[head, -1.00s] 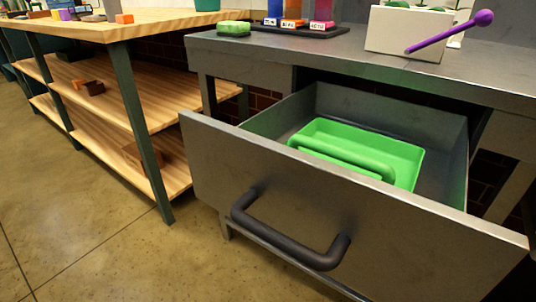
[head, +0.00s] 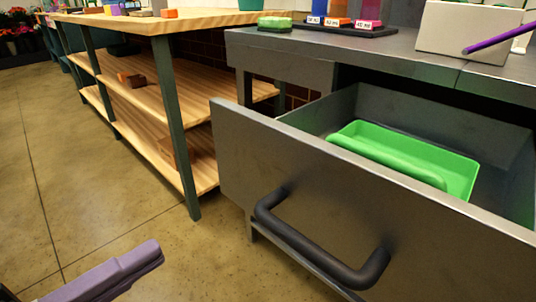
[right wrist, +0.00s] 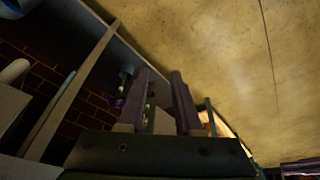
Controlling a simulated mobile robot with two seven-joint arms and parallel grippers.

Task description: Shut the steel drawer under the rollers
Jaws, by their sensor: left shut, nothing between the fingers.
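The steel drawer (head: 330,190) stands pulled out under the grey metal table in the head view. Its dark bar handle (head: 306,244) is on the front panel. A green tray (head: 452,165) lies inside the drawer. My left gripper (head: 153,252), purple, is at the bottom left of the head view. It is shut and empty, apart from the drawer front and left of the handle. My right gripper (right wrist: 164,82) shows in the right wrist view with its two purple fingers apart and nothing clearly held between them. The drawer's right end is cut off by the frame.
The grey table (head: 395,62) carries a white planter box (head: 465,35), a purple rod (head: 505,37), a green block (head: 274,24) and a dark rack of coloured items. A wooden shelf unit (head: 150,95) stands to the left. The floor before the drawer is clear.

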